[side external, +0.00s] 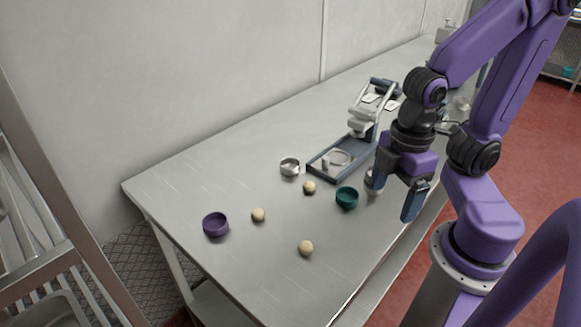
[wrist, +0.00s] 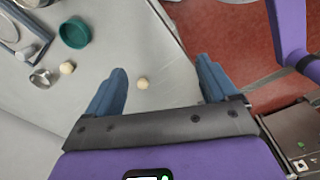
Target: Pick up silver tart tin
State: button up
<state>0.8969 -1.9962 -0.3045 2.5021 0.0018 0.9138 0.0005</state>
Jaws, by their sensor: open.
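A small round silver tart tin (side external: 290,167) sits on the steel table left of the press in the side view. It shows at the left in the wrist view (wrist: 42,78), outside the span of my fingers. A second silver round piece (side external: 368,184) is partly hidden behind a finger in the side view; what looks like it is cut off at the wrist view's top edge (wrist: 35,2). My gripper (side external: 393,198) is open and empty, above the table's front edge at the right. Its fingers (wrist: 160,88) are wide apart in the wrist view, touching nothing.
A teal tin (side external: 347,198) and dough ball (side external: 308,187) lie close to the silver tin. A purple tin (side external: 215,225) and two more dough balls (side external: 258,215) (side external: 305,248) lie nearer the left end. The blue-grey press (side external: 342,160) stands behind. The table's left end is mostly clear.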

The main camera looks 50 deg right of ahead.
jog(key=w+a+r+m, duration=0.2)
jog(key=w+m, duration=0.7)
jog(key=w, duration=0.1)
jog(key=m, duration=2.2)
send_over(290, 160)
jog(key=s+a, duration=0.2)
jog(key=f, duration=0.1)
notch_tip(290, 160, down, 17)
jog(key=shift+w+r, duration=0.1)
jog(key=c, duration=1.1)
